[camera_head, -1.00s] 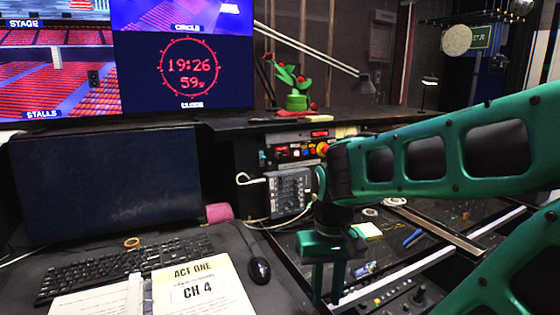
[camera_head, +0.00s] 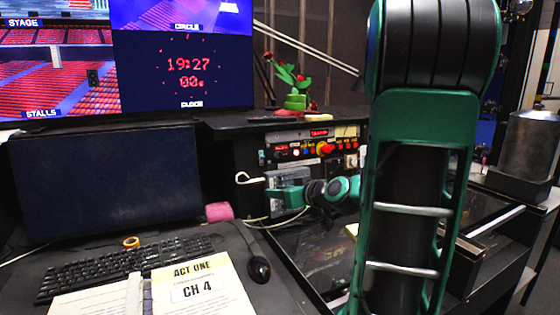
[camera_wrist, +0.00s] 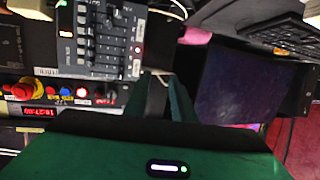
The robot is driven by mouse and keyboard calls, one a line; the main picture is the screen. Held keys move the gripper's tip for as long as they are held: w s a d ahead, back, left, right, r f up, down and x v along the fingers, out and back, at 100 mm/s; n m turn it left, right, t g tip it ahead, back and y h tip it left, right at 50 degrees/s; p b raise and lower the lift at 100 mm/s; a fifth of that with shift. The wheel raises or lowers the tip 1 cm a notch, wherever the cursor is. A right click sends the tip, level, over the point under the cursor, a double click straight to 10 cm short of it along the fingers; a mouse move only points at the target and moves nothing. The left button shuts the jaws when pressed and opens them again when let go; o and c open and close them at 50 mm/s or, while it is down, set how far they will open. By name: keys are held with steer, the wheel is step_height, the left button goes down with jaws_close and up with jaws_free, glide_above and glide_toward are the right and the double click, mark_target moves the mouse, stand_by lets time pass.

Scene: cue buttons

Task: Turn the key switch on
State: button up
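The control panel (camera_head: 300,145) stands at the back of the desk, with a red display, a row of small coloured buttons and a red knob on yellow (camera_head: 325,148). A small pale fitting (camera_head: 351,160) sits at its right end. I cannot tell which part is the key switch or how it is set. My gripper (camera_head: 276,196) is in front of the grey fader box, below the panel. In the wrist view its two green fingers (camera_wrist: 162,77) stand apart with nothing held between them. The panel's red knob (camera_wrist: 25,90) shows at the left there.
The grey fader box (camera_wrist: 100,38) is close to the fingertips. A dark monitor (camera_head: 105,185), keyboard (camera_head: 125,268), mouse (camera_head: 259,269) and open script (camera_head: 200,290) fill the left. My arm hides much of the right-hand desk. A plant (camera_head: 295,85) stands on the shelf above.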

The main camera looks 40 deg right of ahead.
mark_target(281, 156)
steer(key=d+r+m+t+h, duration=0.2)
steer(key=d+r+t+h, duration=0.15)
steer(key=d+r, duration=0.4)
steer(key=shift+g, duration=0.25)
steer(key=x, duration=0.3)
steer(key=f+x, duration=0.1)
steer(key=x, duration=0.3)
steer(key=d+x, duration=0.1)
steer(key=x, duration=0.2)
steer(key=shift+w+f, duration=0.15)
steer(key=shift+w, duration=0.05)
jaws_close()
